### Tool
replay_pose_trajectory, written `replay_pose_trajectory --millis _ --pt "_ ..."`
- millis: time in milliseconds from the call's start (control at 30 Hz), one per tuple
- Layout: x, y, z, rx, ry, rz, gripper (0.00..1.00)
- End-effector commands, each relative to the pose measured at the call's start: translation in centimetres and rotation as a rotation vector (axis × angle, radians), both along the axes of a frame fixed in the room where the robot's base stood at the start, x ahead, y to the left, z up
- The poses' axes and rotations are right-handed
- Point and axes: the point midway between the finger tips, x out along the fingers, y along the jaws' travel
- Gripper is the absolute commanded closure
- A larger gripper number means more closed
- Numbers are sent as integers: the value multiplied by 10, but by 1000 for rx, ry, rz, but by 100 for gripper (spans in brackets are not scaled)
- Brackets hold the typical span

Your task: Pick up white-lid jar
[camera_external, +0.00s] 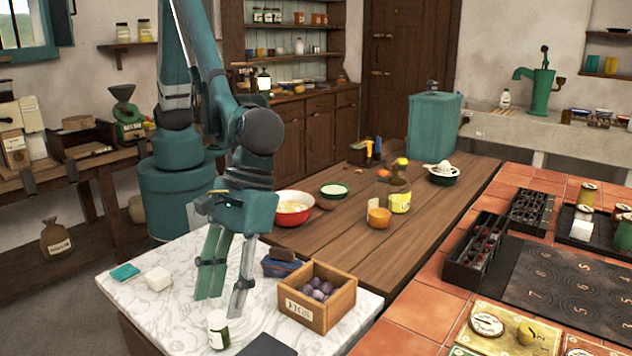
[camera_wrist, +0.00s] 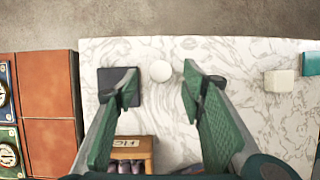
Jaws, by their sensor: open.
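The white-lid jar (camera_external: 218,330) stands upright near the front edge of the white marble top, with a pale label and dark contents. In the wrist view its round white lid (camera_wrist: 160,71) shows from above, in the gap between the fingertips. My gripper (camera_external: 220,300) points down over the marble, with its fingertips just behind and above the jar in the external view. It is open and empty; both green fingers are spread in the wrist view (camera_wrist: 160,78). I cannot tell the exact height of the fingertips over the jar.
A dark slab (camera_external: 266,345) lies beside the jar. A wooden fig crate (camera_external: 341,305) holds several purple fruits. A dark-blue item (camera_external: 283,268) lies behind it. A white block (camera_external: 158,278) and a teal block (camera_external: 125,271) sit at the left; bare marble lies between.

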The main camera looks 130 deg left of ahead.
Motion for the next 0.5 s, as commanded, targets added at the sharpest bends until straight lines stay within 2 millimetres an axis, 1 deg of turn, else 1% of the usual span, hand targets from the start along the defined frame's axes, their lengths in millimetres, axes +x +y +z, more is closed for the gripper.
replay_pose_trajectory --millis 100,500 --pt "0 -2 -5 0 0 0 59" --pt "0 -3 -7 0 0 0 59"
